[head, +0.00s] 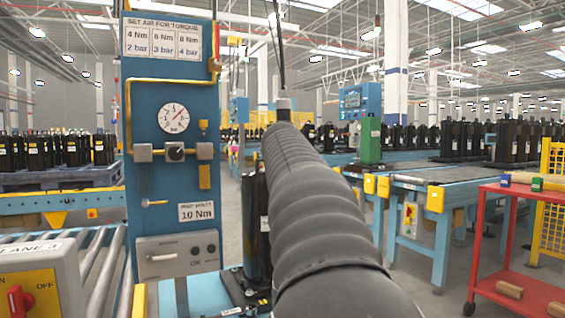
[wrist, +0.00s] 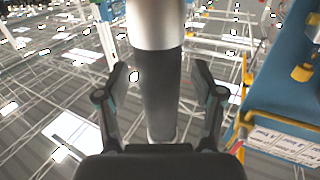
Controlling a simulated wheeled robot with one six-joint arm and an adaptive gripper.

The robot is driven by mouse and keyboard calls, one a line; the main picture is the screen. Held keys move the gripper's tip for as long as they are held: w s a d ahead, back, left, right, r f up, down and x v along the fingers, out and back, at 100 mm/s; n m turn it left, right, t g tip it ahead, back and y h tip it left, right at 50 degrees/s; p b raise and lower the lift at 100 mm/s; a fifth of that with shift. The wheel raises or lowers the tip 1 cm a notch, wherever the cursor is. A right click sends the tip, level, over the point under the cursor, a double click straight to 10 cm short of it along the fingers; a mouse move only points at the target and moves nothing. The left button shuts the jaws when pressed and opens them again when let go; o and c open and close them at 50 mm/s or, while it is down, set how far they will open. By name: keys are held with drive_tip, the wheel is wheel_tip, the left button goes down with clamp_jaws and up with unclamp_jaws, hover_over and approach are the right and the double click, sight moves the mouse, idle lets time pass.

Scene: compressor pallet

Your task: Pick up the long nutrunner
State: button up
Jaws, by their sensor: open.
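The long nutrunner (wrist: 158,95) shows in the wrist view as an upright cylinder with a silver upper part, a dark grip and a paler lower end. My gripper (wrist: 162,72) is open, with one finger on each side of the dark grip and visible gaps on both sides. How deep the tool sits between the fingers I cannot tell. In the head view my ribbed dark arm hides the gripper and most of the tool. A small grey piece (head: 283,104) with a cable running upward shows above the arm's far end; it may be the tool's top.
A blue station panel (head: 150,200) with a gauge and torque labels stands just left of my arm. A roller conveyor (head: 105,262) lies at lower left. A red cart (head: 515,270) stands at right, and a blue conveyor table (head: 440,195) behind it.

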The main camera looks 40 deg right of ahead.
clamp_jaws()
drive_tip(key=shift+r, duration=0.2)
